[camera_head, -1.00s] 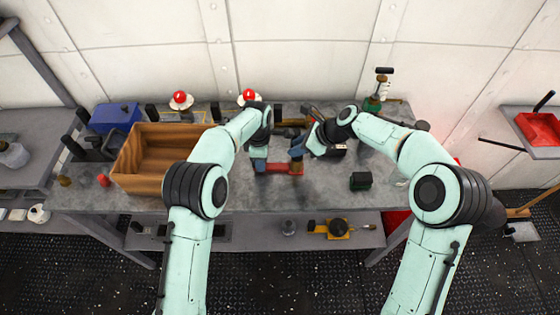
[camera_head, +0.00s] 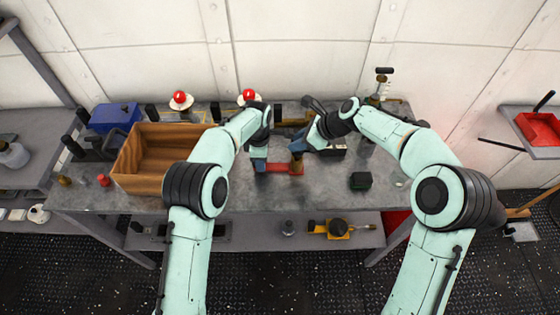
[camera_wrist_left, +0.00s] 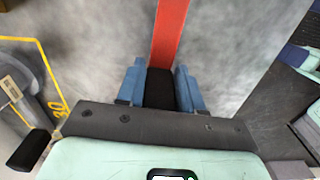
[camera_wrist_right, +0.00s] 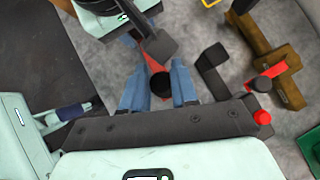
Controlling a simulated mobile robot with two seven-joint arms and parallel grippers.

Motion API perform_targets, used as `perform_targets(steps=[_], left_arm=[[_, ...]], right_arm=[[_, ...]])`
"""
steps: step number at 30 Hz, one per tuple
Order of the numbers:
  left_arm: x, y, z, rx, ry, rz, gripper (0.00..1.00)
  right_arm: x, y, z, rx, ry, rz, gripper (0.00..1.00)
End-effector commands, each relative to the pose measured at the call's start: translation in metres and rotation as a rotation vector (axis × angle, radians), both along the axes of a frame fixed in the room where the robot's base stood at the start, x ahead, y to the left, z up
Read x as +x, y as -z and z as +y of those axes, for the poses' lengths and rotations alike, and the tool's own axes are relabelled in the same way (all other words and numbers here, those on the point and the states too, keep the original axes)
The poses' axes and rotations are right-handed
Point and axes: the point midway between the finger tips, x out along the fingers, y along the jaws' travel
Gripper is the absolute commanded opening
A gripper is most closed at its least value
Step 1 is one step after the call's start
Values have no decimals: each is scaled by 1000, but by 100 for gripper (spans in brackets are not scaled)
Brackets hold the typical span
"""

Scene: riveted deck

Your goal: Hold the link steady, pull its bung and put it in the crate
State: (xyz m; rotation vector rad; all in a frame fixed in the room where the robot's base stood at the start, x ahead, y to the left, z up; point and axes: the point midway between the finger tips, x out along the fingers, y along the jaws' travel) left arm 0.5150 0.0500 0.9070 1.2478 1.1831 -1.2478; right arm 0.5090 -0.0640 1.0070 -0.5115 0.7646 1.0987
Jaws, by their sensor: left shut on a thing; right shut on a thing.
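The link is a red bar (camera_head: 280,168) above the grey bench, with a brownish block at its right end. My left gripper (camera_head: 260,166) is shut on the link's left end; the left wrist view shows its blue fingers around a black section (camera_wrist_left: 160,90) of it. My right gripper (camera_head: 299,148) is at the link's right end. In the right wrist view its blue fingers are shut on a round black bung (camera_wrist_right: 160,86). I cannot tell whether the bung is still seated. The wooden crate (camera_head: 150,184) stands on the bench's left side and looks empty.
A blue box (camera_head: 115,115) stands behind the crate. Two red-topped fixtures (camera_head: 181,101) line the bench's back. A small dark green block (camera_head: 361,180) lies at the right. The bench (camera_head: 240,198) is clear in front of the grippers.

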Motion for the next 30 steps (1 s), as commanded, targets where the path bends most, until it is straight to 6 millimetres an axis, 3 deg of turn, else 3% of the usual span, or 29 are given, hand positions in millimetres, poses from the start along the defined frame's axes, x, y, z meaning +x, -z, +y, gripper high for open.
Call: perform_targets(steps=[30], left_arm=[[-1, 1, 0, 2, 0, 3, 0]], right_arm=[[0, -29, 3, 5, -4, -4, 0]])
